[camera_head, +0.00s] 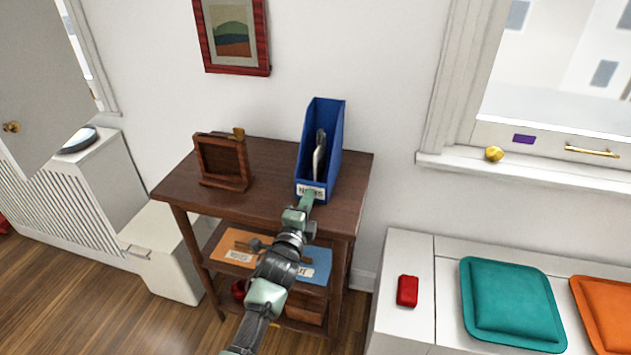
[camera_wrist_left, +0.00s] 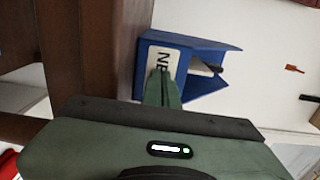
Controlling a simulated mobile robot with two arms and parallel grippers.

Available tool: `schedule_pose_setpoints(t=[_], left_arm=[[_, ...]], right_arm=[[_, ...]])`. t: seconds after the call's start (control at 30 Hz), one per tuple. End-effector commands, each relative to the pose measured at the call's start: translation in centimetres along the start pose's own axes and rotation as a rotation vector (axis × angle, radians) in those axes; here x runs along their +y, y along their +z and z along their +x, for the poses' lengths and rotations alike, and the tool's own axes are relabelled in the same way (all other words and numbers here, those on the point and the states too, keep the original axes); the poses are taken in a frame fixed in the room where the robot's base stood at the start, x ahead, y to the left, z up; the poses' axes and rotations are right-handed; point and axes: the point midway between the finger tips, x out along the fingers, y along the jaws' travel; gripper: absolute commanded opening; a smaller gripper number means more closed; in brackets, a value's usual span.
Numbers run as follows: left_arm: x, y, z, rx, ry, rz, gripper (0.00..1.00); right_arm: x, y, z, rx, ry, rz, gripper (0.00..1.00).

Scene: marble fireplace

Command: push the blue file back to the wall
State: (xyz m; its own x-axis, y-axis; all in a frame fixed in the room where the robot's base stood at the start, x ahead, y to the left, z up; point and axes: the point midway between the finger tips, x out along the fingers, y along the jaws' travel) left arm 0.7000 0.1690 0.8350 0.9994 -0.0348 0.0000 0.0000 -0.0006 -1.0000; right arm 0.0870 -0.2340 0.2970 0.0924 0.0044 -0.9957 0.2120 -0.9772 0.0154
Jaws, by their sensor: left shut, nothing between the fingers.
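My right gripper is in neither view.
A wooden frame-like holder (camera_head: 222,161) stands on the table's left. Lower shelves hold an orange folder (camera_head: 240,245) and a blue one (camera_head: 318,263). A framed picture (camera_head: 233,36) hangs above. A white bench with a teal cushion (camera_head: 511,303) and a red object (camera_head: 407,291) is at right.

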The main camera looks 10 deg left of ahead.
Motion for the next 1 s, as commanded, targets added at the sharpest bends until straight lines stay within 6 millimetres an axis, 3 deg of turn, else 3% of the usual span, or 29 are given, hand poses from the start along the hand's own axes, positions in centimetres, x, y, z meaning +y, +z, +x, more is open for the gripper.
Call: schedule_pose_setpoints(t=[0.83,1.0], left_arm=[[0.2,0.1,2.6,0.0,-0.002,0.001,0.0],[0.0,0.1,2.2,-0.001,-0.004,0.001,0.0]], right_arm=[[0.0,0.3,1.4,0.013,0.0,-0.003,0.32],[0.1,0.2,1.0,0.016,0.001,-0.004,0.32]])
